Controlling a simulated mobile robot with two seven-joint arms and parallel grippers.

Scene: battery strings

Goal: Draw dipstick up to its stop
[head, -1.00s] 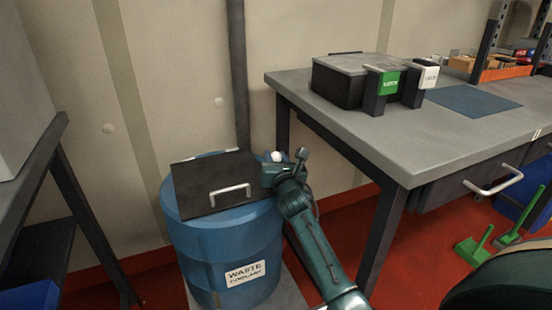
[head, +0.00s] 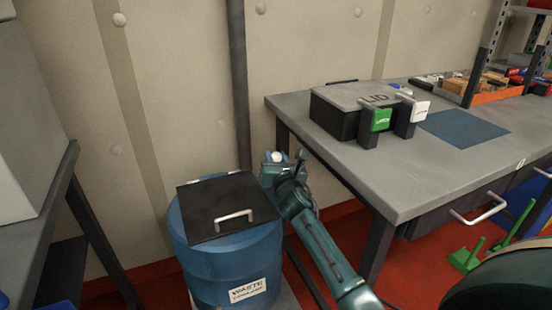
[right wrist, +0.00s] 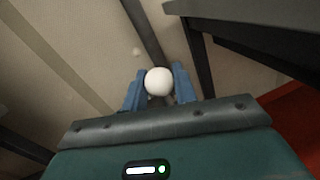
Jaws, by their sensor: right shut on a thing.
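The dipstick's white ball knob (head: 277,157) shows between the fingertips of my right gripper (head: 274,160), beside the back right of the blue waste coolant drum (head: 225,265). In the right wrist view the white knob (right wrist: 158,82) sits between the two blue fingers of my right gripper (right wrist: 160,72). The gripper is shut on the dipstick. The dipstick's rod is hidden behind the gripper and arm, so I cannot see how far it is out. My left gripper is not in view.
A dark hinged lid (head: 220,200) with a pale handle covers the drum top. A grey workbench (head: 400,170) stands close at the right, with a lidded black box (head: 338,118) on it. A dark vertical pipe (head: 238,90) runs up the wall behind. Another bench (head: 60,190) is at left.

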